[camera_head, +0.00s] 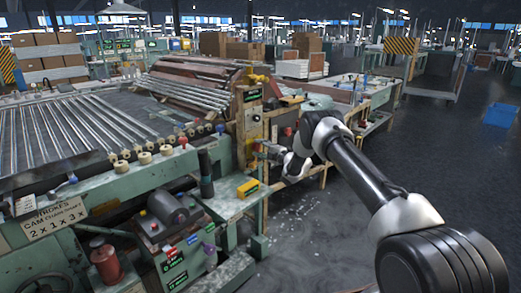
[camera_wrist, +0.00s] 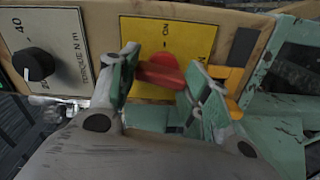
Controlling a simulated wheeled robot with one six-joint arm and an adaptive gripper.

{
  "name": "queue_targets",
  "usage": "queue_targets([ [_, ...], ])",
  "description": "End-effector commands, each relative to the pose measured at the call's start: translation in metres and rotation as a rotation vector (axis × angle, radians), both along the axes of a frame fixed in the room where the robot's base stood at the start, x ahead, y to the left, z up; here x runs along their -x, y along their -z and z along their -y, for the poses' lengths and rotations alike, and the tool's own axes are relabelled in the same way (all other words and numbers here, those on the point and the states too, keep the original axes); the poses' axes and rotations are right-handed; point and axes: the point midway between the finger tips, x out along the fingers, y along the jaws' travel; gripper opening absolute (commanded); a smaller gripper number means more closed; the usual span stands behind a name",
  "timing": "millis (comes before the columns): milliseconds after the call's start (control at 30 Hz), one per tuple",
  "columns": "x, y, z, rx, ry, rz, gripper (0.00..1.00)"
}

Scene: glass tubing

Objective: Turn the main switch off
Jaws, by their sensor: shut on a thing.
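The main switch is a red handle (camera_wrist: 165,70) on a yellow plate (camera_wrist: 190,38) in the wrist view. The plate carries dark lettering that reads "ON" near its upper middle. My gripper (camera_wrist: 162,62) has its two green-padded fingers on either side of the red handle and is shut on it. The handle lies roughly crosswise between the fingers, and the pads hide its ends in part. In the head view my gripper (camera_head: 263,151) is at the side of the wooden post at the machine's corner, and the switch itself is too small to make out.
A black torque dial (camera_wrist: 38,64) on a white plate sits left of the switch. A yellow bar (camera_wrist: 228,78) and green machine frame lie close on the right. In the head view, glass tubes (camera_head: 60,130) lie on the machine at left. Open floor (camera_head: 330,240) lies below my arm.

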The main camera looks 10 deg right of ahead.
Motion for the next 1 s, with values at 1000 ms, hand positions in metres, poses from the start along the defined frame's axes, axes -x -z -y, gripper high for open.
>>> queue_targets([
  [1000, 0.0015, 0.0032, -0.0006, 0.183, -0.001, 0.128, 0.52],
])
